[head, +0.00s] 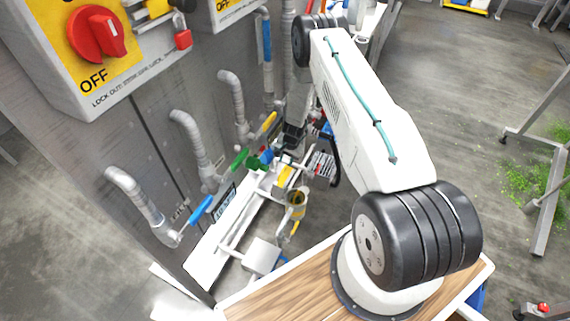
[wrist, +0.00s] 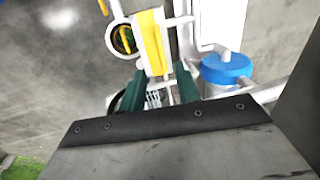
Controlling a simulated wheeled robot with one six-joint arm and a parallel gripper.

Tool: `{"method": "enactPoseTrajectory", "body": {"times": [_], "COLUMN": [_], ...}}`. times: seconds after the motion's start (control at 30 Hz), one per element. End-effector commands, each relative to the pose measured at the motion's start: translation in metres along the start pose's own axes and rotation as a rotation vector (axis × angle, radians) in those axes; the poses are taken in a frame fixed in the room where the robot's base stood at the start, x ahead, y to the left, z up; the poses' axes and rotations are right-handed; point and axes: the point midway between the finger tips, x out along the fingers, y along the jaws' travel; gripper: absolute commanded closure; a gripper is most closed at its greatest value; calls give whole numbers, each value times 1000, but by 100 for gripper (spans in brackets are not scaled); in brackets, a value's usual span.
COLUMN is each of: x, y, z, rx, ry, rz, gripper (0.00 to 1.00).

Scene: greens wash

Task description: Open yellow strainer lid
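The yellow strainer lid (wrist: 152,42) is a white plate with a broad yellow stripe, just beyond my fingertips in the wrist view. It shows small in the head view (head: 284,180). Beside it is a round open-topped cup (wrist: 122,40) with something yellow inside, also in the head view (head: 296,203). My gripper (wrist: 161,82) has two dark green fingers spread apart, pointing at the lid's near end. A small grey grid-like part shows between them. I see no grip on the lid. In the head view my gripper's fingers are too small to make out.
A blue round lid (wrist: 227,68) sits on white pipework right of my fingers. Pipes with blue (head: 201,209), green (head: 240,160) and yellow (head: 266,123) handles line the wall on the left. A white box (head: 262,256) stands nearer. Open floor lies right.

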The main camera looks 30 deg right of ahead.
Motion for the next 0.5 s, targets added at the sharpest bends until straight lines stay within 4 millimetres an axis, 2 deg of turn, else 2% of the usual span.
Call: {"method": "enactPoseTrajectory", "body": {"times": [0.23,0.27,0.3,0.37,0.43,0.5], "x": [-1,-1,-1,-2,0,5], "y": [0,0,1,5,18,44], "z": [0,0,-1,-3,-9,-17], "rx": [0,0,1,10,33,78], "ry": [0,0,0,1,0,-7], "rz": [0,0,0,0,4,13], "gripper": [68,73,84,100,100,100]}}
